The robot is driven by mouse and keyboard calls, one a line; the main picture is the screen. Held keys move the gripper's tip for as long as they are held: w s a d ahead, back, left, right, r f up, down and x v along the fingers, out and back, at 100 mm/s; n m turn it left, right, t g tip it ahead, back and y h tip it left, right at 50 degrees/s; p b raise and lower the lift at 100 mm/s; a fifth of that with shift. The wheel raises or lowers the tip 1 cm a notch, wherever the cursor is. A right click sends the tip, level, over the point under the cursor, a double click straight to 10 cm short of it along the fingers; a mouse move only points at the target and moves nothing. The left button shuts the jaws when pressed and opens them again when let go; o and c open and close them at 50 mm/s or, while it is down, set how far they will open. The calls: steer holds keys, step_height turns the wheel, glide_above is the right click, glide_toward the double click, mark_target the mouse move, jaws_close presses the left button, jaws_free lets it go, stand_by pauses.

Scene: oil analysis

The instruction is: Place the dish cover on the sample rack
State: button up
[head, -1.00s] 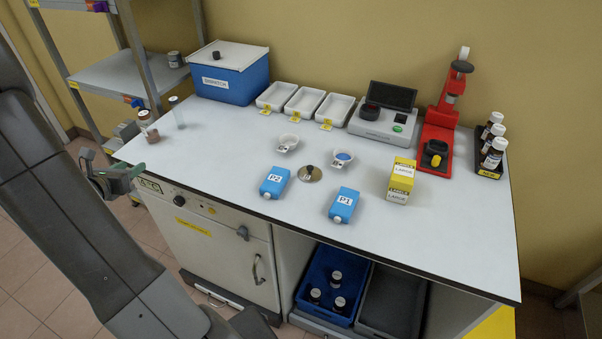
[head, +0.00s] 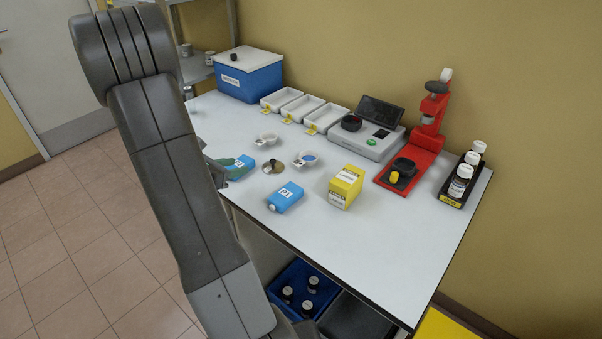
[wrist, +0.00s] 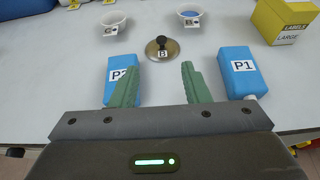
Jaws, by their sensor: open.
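The dish cover, a round metallic lid with a black knob (head: 273,167), lies flat on the table between the two blue P2 and P1 packs. My gripper (head: 222,172) has green fingers, spread apart and empty. It is at the table's front edge by the P2 pack, apart from the lid. A black rack (head: 451,200) with a yellow label holds three bottles at the right; I cannot tell whether it is the sample rack.
The P2 pack (wrist: 120,72) is beside my left finger and the P1 pack (wrist: 240,72) is to the right. Two small dishes (head: 266,139) (head: 306,159) stand behind the lid. A yellow labels box (head: 346,186), a grey instrument (head: 370,140) and a red press (head: 408,165) stand further right.

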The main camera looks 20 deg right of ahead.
steer(key=shift+d, duration=0.4)
steer(key=p, duration=0.2)
glide_toward(272, 160)
steer(key=shift+w+d+f, duration=0.15)
steer(key=shift+w+d, duration=0.25)
steer(key=shift+d, duration=0.4)
steer(key=shift+f+p+x, duration=0.2)
steer(key=shift+p+x, duration=0.9)
steer(key=shift+x, duration=1.95)
steer(key=shift+a, duration=0.1)
jaws_close()
